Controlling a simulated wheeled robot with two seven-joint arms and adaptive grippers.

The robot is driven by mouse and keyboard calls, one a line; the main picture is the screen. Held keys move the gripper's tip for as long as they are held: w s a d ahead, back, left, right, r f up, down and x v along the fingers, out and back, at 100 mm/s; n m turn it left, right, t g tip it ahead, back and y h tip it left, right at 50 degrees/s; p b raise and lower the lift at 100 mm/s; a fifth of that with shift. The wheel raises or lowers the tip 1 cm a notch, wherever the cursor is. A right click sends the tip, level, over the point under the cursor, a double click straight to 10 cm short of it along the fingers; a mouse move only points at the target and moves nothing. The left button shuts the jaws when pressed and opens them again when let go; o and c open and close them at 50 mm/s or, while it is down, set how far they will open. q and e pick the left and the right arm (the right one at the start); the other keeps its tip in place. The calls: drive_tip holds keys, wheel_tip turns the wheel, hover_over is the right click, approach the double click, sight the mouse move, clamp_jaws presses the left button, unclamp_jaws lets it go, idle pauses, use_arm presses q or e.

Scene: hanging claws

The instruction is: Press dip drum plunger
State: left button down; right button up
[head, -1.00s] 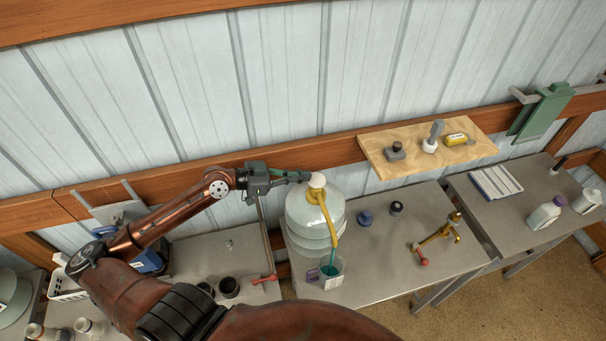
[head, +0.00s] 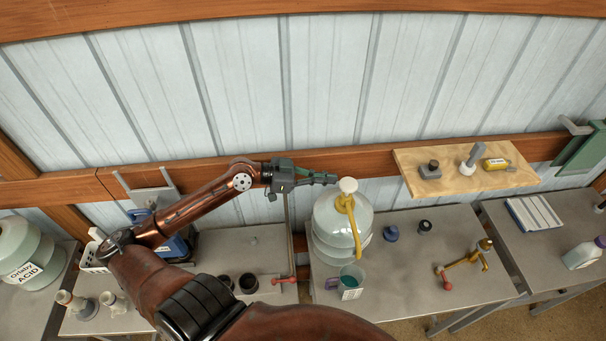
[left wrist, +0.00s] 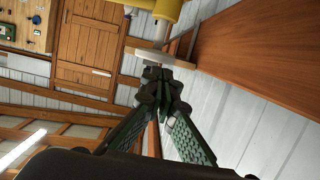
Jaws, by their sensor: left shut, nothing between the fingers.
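The dip drum (head: 325,232) is a clear ribbed jug on the grey middle table. Its white plunger knob (head: 348,185) is on top, with a yellow spout (head: 354,222) curving down the front. The spout ends above a clear cup (head: 352,277) with teal liquid in it. My left gripper (head: 335,179) is shut and empty, its tips close to the knob's left side; I cannot tell if they touch. In the left wrist view the shut fingertips (left wrist: 160,75) are near the knob's pale disc (left wrist: 160,58), with its metal rod and yellow part (left wrist: 165,9) behind.
A wooden shelf (head: 440,187) with small items is on the wall to the right. A blue cap (head: 391,233), a black cap (head: 425,226) and a brass valve piece (head: 465,262) lie right of the drum. An acid drum (head: 35,245) stands far left.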

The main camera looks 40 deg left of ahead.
use_arm(q)
drive_tip(key=b+v, duration=0.2)
drive_tip(key=v, duration=0.6)
idle(1.2)
